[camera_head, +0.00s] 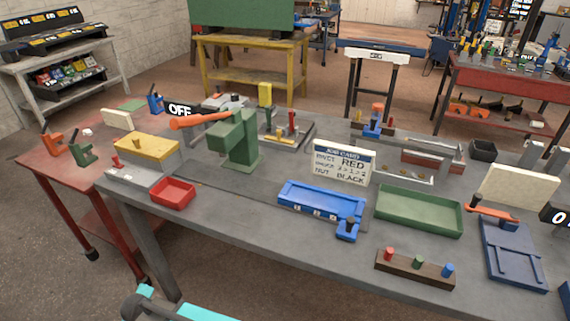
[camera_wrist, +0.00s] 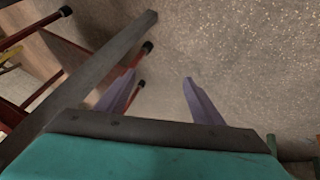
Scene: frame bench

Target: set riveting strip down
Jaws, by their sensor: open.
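My gripper (camera_wrist: 158,80) is open in the wrist view, with nothing between its two pale purple fingers. It points down over the bare floor, beside a grey table leg. I cannot single out the riveting strip with certainty in either view. On the grey bench (camera_head: 250,225), a green press (camera_head: 238,140) with an orange handle stands behind a dark flat mat (camera_head: 235,195). A blue fixture tray (camera_head: 320,205) sits at the mat's right end. The teal part of my arm shows at the bottom edge of the head view, in front of the bench.
A red bin (camera_head: 173,193) sits near the bench's front left. A green tray (camera_head: 418,212), a job card (camera_head: 340,163) and a peg block (camera_head: 414,267) with red, green and blue pegs stand toward the right. The front strip of bench top is mostly clear.

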